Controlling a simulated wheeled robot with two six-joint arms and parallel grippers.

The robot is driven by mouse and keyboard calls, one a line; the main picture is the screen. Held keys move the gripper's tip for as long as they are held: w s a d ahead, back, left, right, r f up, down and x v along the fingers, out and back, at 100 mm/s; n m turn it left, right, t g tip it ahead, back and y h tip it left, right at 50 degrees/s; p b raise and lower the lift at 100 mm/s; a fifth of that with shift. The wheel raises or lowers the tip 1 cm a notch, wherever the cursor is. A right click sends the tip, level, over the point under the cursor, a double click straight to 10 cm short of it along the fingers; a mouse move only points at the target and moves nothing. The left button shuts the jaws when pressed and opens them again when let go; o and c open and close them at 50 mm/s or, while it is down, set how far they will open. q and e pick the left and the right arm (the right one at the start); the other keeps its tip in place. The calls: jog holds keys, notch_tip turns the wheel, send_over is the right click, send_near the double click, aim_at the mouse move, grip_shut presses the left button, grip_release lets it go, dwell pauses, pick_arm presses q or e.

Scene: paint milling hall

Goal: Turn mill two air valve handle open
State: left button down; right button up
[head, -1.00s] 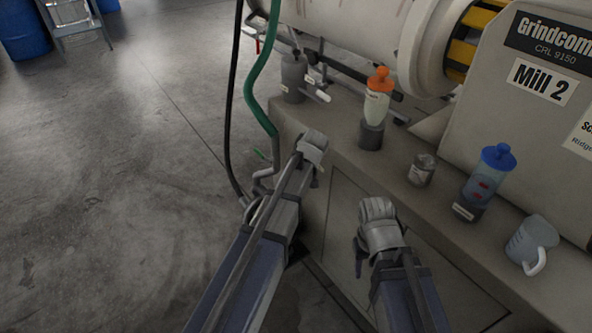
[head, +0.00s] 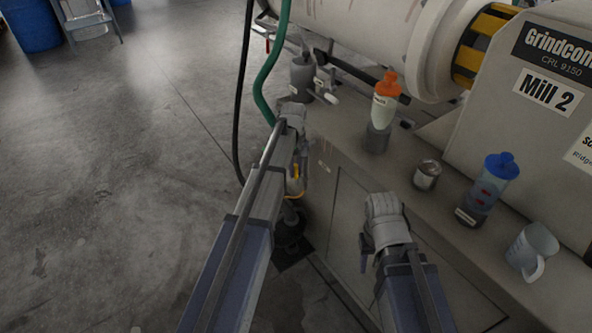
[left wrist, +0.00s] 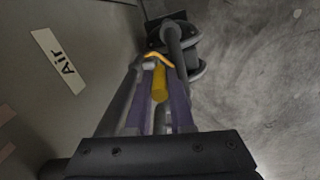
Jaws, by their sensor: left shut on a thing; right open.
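The yellow air valve handle (left wrist: 160,82) shows in the left wrist view between my left gripper's (left wrist: 157,72) fingers, which are shut on it. A curved orange-yellow part lies at its far end. In the head view a bit of the handle (head: 296,171) shows beside my left forearm, low along the side of the mill two base (head: 345,185). My arm hides most of the valve there. A white label reading "Air" (left wrist: 58,62) is on the panel to the left in the wrist view. My right gripper (head: 366,248) is open and empty in front of the base panel.
On the base ledge stand an orange-capped bottle (head: 385,105), a small jar (head: 427,175), a blue-capped bottle (head: 490,190) and a grey jug (head: 531,250). A green hose (head: 269,75) and a black hose (head: 241,100) hang beside my left arm. Open floor lies to the left.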

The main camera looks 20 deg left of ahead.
pick_arm(q)
jog(key=c, duration=0.8)
grip_release()
notch_tip(320, 180, up, 8)
jog(key=p, duration=0.8)
jog(key=shift+a, duration=0.15)
jog(key=shift+f, duration=0.1)
jog(key=s+d+r+m+p, duration=0.4)
jog(key=s+d, duration=0.1)
jog(key=s, duration=0.4)
jog(key=s+d+r+m+y+p, duration=0.1)
jog(key=s+d+r+m+p, duration=0.3)
jog(key=s, duration=0.5)
jog(key=s+d+r+m+p, duration=0.3)
jog(key=s+d+r+m, duration=0.1)
jog(key=s+d, duration=0.4)
jog(key=shift+s+d+p, duration=0.25)
jog(key=shift+s+p, duration=0.15)
jog(key=shift+s, duration=0.2)
